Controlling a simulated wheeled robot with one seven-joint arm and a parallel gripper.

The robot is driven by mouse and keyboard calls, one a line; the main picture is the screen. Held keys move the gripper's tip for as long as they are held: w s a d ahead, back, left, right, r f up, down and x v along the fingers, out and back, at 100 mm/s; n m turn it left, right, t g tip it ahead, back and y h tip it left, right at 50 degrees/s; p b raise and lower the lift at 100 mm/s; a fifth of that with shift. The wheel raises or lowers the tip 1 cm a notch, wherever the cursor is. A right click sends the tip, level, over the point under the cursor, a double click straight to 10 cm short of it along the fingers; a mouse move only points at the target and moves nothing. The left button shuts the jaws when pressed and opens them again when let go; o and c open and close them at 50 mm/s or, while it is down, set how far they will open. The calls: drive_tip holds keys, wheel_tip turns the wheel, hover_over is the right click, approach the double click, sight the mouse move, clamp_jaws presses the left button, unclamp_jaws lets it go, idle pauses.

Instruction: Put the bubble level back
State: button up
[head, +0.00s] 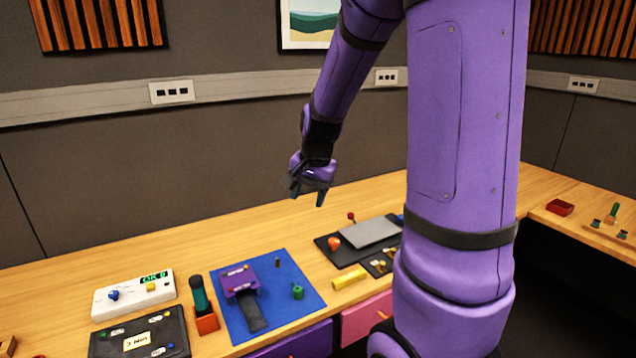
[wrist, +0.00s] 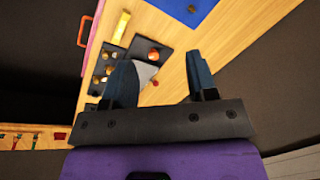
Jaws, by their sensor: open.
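A yellow bar (head: 350,278), which looks like the bubble level, lies on the wooden table near its front edge, between the blue mat and the black panel. It also shows in the wrist view (wrist: 121,27), at the upper left. The black panel (head: 324,246) carries an orange-red ball (head: 334,243) and has a grey plate (head: 370,233) over part of it. In the wrist view the ball (wrist: 154,54) shows between the fingers. My gripper (head: 307,195) is open and empty, well above the table and behind the bar. It also shows in the wrist view (wrist: 160,65).
A blue mat (head: 290,310) holds a purple device (head: 239,281) and small green parts. A small black tray (head: 381,265) with brass-coloured pieces lies right of the bar. A white box (head: 133,297) and a green-handled tool (head: 200,295) stand left. The table behind the mat is clear.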

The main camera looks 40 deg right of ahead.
drive_tip(key=s+a+r+n+t, duration=0.1)
drive_tip(key=s+a+r+n, duration=0.5)
drive_tip(key=s, duration=0.3)
drive_tip(key=s+a+r+n+t, duration=0.1)
drive_tip(key=s+a+r+n, duration=0.5)
drive_tip(key=s+a+r, duration=0.2)
drive_tip(key=shift+s+a+t, duration=0.4)
drive_tip(key=shift+s+a, duration=0.1)
drive_tip(key=shift+s, duration=0.7)
drive_tip(key=shift+r, duration=0.1)
